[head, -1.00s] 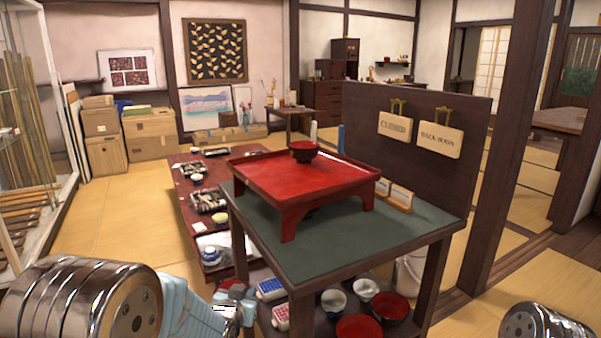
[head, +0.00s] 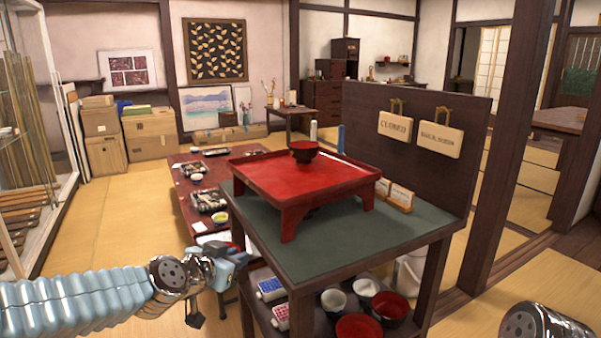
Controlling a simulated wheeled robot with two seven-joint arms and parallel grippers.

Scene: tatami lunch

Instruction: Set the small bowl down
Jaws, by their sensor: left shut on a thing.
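My left gripper (head: 234,262) is in the lower left, level with the left edge of the dark stand. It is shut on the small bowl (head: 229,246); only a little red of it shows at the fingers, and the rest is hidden. The gripper is held up in front of the low table, apart from the stand as far as I can tell. A dark red bowl (head: 305,151) stands upright on the red raised tray (head: 270,178), near its back edge. My right gripper is out of view; only part of my right arm shows.
The stand's green top (head: 340,245) has free room around the tray. Its lower shelf holds red bowls (head: 390,307), light cups (head: 334,301) and patterned boxes (head: 271,289). The low table (head: 185,207) with several dishes lies behind. A dark panel (head: 420,165) borders the stand.

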